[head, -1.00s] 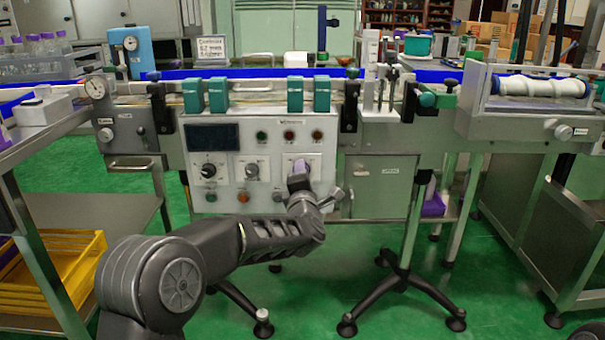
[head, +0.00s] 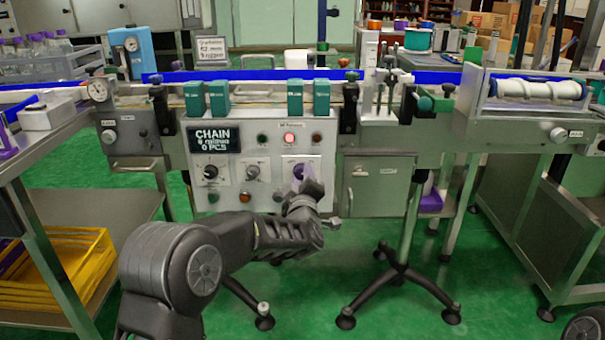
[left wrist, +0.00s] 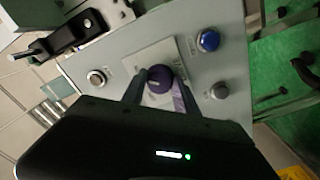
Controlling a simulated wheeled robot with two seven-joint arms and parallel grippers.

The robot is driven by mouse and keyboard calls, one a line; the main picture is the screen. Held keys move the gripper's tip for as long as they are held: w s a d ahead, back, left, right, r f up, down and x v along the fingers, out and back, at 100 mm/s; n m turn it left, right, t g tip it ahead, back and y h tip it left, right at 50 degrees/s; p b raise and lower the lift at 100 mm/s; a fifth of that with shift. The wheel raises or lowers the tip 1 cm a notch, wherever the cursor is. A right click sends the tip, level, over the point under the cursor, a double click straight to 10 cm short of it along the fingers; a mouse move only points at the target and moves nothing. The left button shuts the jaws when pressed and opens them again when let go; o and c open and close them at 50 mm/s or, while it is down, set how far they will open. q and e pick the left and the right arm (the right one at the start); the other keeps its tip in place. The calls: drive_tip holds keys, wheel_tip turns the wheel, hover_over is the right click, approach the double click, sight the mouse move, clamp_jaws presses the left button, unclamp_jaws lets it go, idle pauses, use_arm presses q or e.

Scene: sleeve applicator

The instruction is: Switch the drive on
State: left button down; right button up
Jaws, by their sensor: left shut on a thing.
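The control panel (head: 267,190) hangs on the front of the conveyor. Its display (head: 213,139) is lit and reads CHAIN with lines of text below. One red lamp (head: 289,138) glows. A purple rotary knob (left wrist: 158,80) sits on a pale plate, also seen at the right of the panel in the head view (head: 300,170). My left gripper (left wrist: 160,79) is shut on this knob, one finger on each side. In the head view my left gripper (head: 303,182) covers the knob's lower part. My right gripper is not in view.
Two black knobs (head: 211,171) (head: 252,172) sit left of the purple one, with several buttons below. Teal blocks (head: 322,96) stand above the panel. A grey box (head: 375,185) is to the right. A tripod foot (head: 400,285) stands on the green floor.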

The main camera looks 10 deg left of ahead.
use_arm(q)
drive_tip(key=shift+m+p, duration=0.3)
drive_tip(key=shift+m, duration=0.5)
drive_tip(key=shift+f, duration=0.1)
drive_tip(key=c, duration=0.9)
unclamp_jaws()
drive_tip(key=shift+c, duration=0.2)
drive_tip(key=p+v, duration=0.1)
drive_tip(key=v, duration=0.7)
drive_tip(key=shift+w, duration=0.1)
